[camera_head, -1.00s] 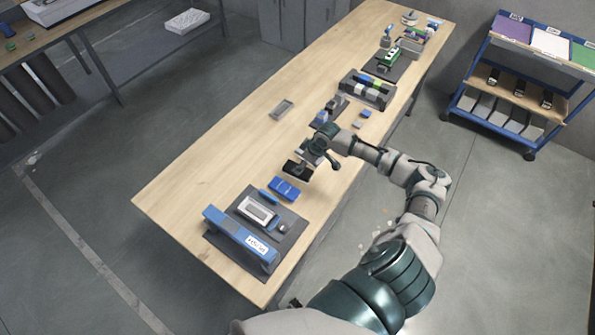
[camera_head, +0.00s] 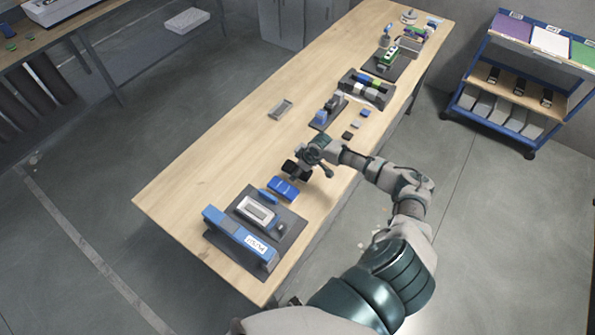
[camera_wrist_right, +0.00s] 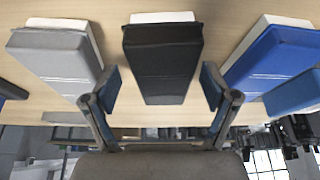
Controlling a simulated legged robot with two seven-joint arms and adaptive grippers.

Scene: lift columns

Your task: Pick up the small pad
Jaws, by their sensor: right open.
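A row of block-like pads lies on the wooden table. In the right wrist view a black pad (camera_wrist_right: 162,58) with a pale underside sits between my right gripper's fingers (camera_wrist_right: 160,92). A grey pad (camera_wrist_right: 58,55) is to its left and a blue pad (camera_wrist_right: 272,58) to its right. Several smaller pieces lie farther along, including a small black one (camera_head: 347,135) and a small blue one (camera_head: 365,113). My left gripper is out of view.
A dark mat (camera_head: 292,229) with a white device (camera_head: 257,212) and a blue sign bar (camera_head: 240,237) is at the table's near end. A divided tray (camera_head: 366,88) stands farther along. The table's left side is mostly bare. A blue cart (camera_head: 463,98) stands right.

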